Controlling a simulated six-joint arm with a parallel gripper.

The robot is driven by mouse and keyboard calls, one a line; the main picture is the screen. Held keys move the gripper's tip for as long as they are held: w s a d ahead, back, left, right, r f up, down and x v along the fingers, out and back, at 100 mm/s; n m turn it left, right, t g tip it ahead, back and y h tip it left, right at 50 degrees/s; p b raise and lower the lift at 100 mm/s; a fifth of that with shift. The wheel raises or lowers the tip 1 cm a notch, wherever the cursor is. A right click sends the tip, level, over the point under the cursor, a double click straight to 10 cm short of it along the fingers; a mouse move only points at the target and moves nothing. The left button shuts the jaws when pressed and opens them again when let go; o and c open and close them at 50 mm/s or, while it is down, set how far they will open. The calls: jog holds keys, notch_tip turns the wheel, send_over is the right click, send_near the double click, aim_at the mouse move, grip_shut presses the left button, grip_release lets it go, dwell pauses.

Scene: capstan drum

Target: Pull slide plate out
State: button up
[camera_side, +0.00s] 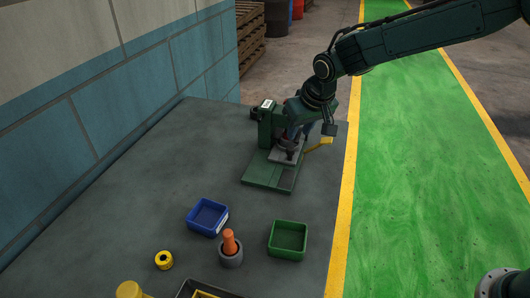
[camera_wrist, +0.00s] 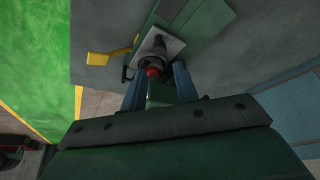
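The green capstan fixture (camera_side: 266,172) stands on the grey table in the side view. A light grey slide plate (camera_side: 279,157) lies on its base and carries a dark upright part. The plate also shows in the wrist view (camera_wrist: 174,48), with a dark post with a red end (camera_wrist: 152,71) in front of it. My gripper (camera_side: 296,132) is at the fixture, over the plate. In the wrist view its two blue fingers (camera_wrist: 158,80) stand apart on either side of the red end. A gap shows on the right of the red end; contact on the left is unclear.
A yellow lever (camera_side: 319,145) sticks out on the fixture's right. A blue bin (camera_side: 208,217), a green bin (camera_side: 288,240), a grey cup with an orange-handled item (camera_side: 230,250) and a yellow ring (camera_side: 163,260) stand at the front. The table's left side is clear beside the wall.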

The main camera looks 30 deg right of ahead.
aim_at(291, 148)
jog(key=shift+x, duration=3.9)
grip_shut()
